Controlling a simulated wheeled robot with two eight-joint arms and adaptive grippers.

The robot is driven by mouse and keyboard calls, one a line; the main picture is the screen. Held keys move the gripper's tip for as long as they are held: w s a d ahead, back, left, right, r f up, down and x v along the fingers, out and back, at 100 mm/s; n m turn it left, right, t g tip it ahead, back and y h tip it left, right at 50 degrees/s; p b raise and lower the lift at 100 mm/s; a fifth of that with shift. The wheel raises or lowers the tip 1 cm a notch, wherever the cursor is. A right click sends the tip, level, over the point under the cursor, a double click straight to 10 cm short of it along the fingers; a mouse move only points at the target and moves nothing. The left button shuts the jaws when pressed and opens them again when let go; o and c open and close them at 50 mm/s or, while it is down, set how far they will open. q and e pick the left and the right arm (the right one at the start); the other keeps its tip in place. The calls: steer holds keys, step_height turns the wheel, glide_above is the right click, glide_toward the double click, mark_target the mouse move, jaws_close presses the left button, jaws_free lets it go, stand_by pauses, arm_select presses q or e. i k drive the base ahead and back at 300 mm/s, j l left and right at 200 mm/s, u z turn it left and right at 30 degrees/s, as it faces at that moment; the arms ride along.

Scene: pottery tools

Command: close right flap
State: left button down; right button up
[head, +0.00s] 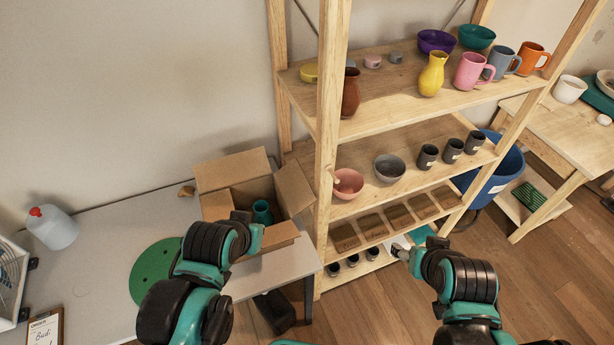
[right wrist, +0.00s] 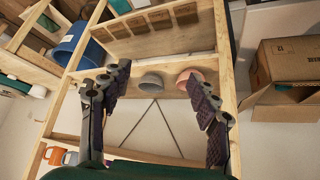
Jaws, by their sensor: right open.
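An open cardboard box (head: 246,192) stands on the grey table, with its flaps up and spread outward. Its right flap (head: 294,188) leans out toward the shelf post. A teal vessel (head: 262,212) sits inside. My right gripper (head: 400,250) is well right of the box, in front of the lower shelves. In the right wrist view its fingers (right wrist: 158,72) are spread and empty, and the box (right wrist: 288,75) shows at the right edge.
A wooden shelf (head: 370,115) with bowls, mugs and vases stands right of the box, its post close to the right flap. A green disc (head: 155,270) and a white jug (head: 52,228) are on the table at left. A blue bin (head: 495,178) stands behind the shelf.

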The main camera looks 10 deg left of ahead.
mark_target(297, 194)
steer(key=u, duration=0.55)
steer(key=l+u, duration=0.5)
steer(key=l, duration=0.15)
steer(key=l+u, duration=0.5)
steer(key=k+l, duration=0.1)
steer(key=l, duration=0.65)
steer(key=k+l+u, duration=0.1)
steer(key=l, duration=0.25)
steer(key=k+l, duration=0.15)
steer(key=l, duration=0.2)
steer(key=k+l, duration=0.1)
steer(key=l, duration=0.25)
steer(key=i+l, duration=0.1)
steer(key=i+u, duration=0.05)
steer(key=i, duration=0.05)
